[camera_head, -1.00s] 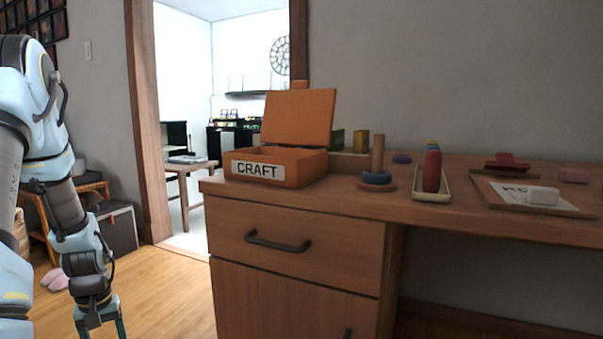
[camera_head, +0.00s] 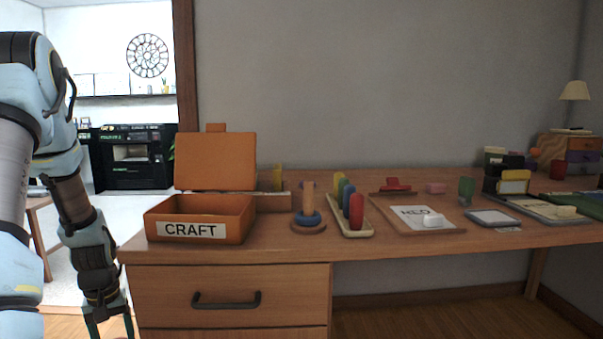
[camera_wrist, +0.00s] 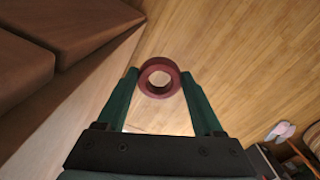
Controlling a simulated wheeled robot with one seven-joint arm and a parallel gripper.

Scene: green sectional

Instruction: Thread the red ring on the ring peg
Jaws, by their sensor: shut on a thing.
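My gripper (camera_wrist: 160,80) is shut on the red ring (camera_wrist: 160,64) in the wrist view. The ring sits between the two green fingertips, its hole facing the camera, with the wood floor below it. In the head view my gripper (camera_head: 110,322) hangs low at the bottom left, beside the desk and below its top; the ring is out of sight there. The wooden ring peg (camera_head: 308,192) stands upright on a round base on the desk, right of the craft box. A blue ring (camera_head: 307,218) is around the peg, low down near the base.
The open orange craft box (camera_head: 240,222) stands at the desk's left end. A tray (camera_head: 362,231) of several coloured pieces is right of the peg, then a clipboard (camera_head: 452,227) with a white block. The desk drawer (camera_head: 290,283) front is beside my gripper.

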